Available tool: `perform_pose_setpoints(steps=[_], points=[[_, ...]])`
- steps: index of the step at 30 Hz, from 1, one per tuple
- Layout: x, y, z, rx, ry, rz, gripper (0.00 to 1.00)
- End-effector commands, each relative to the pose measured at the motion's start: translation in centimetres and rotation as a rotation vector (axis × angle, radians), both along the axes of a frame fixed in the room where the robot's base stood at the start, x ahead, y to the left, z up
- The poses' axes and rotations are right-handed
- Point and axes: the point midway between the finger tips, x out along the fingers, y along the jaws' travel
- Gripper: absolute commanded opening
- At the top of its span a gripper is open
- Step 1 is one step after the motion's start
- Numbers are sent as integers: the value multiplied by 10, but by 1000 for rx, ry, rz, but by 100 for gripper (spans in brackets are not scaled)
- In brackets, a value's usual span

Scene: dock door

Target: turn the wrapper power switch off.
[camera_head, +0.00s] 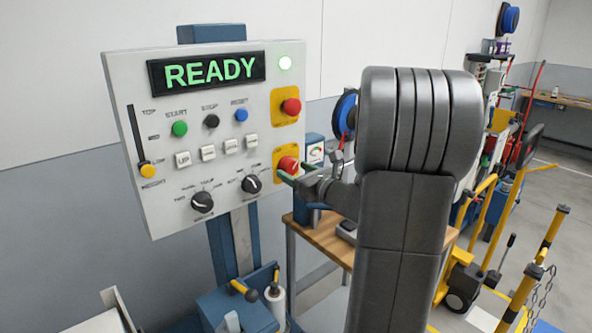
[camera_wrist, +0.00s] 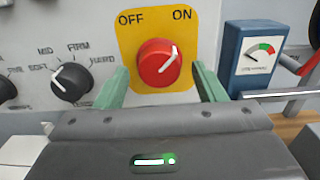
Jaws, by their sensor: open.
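The wrapper power switch (camera_wrist: 157,66) is a red rotary knob on a yellow plate (camera_wrist: 128,46) marked OFF at left and ON at right. Its white pointer tilts up and right, toward ON. In the head view the switch (camera_head: 287,164) sits at the lower right of the control panel (camera_head: 125,80). My gripper (camera_wrist: 161,84) is open, with one green finger on each side of the knob in the wrist view. I cannot tell whether the fingers touch it. In the head view my gripper (camera_head: 292,173) partly covers the switch's lower edge.
A red button (camera_head: 291,106) is above the switch. A black dial (camera_head: 251,184) is to its left and a blue gauge (camera_wrist: 256,58) to its right. A wooden bench (camera_head: 325,240) stands below.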

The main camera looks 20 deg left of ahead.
Motion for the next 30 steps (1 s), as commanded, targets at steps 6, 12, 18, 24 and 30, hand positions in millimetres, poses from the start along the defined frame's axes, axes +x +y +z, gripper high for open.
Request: perform_pose_setpoints(steps=[6,12,18,24,30], points=[[2,4,0,-1,1,0,64],[2,4,0,-1,1,0,48],[2,3,0,-1,-1,0,19],[2,3,-2,-9,-16,0,19],[2,3,-4,-48,-85,2,19]])
